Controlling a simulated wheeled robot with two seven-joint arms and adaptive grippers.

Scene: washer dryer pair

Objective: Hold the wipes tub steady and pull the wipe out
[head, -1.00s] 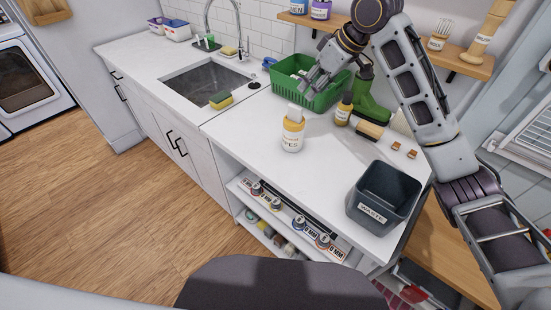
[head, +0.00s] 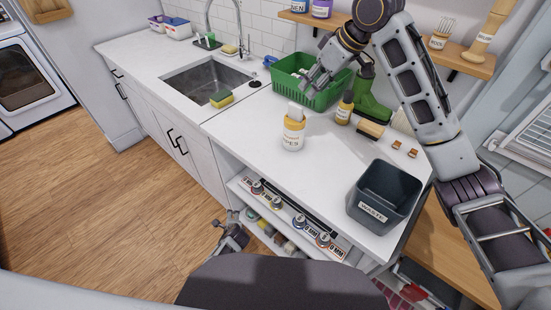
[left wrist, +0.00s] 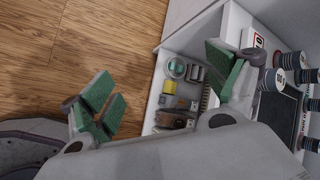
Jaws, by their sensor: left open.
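The wipes tub (head: 293,134) is a yellow and white canister standing upright on the white counter, with a white wipe (head: 295,111) sticking up from its top. My right gripper (head: 313,84) is above the green basket, behind the tub and apart from it; its fingers look spread and empty. My left gripper (head: 229,238) is low in front of the counter, beside the open shelf and below the tub's level. In the left wrist view its green-padded fingers (left wrist: 165,90) are wide apart with nothing between them. The tub is not in the left wrist view.
A dark waste bin (head: 384,194) stands at the counter's right front. Behind the tub are a green basket (head: 322,98), a small bottle (head: 344,108), a green boot (head: 372,105) and a brush (head: 371,129). The sink (head: 205,78) is left. The counter before the tub is clear.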

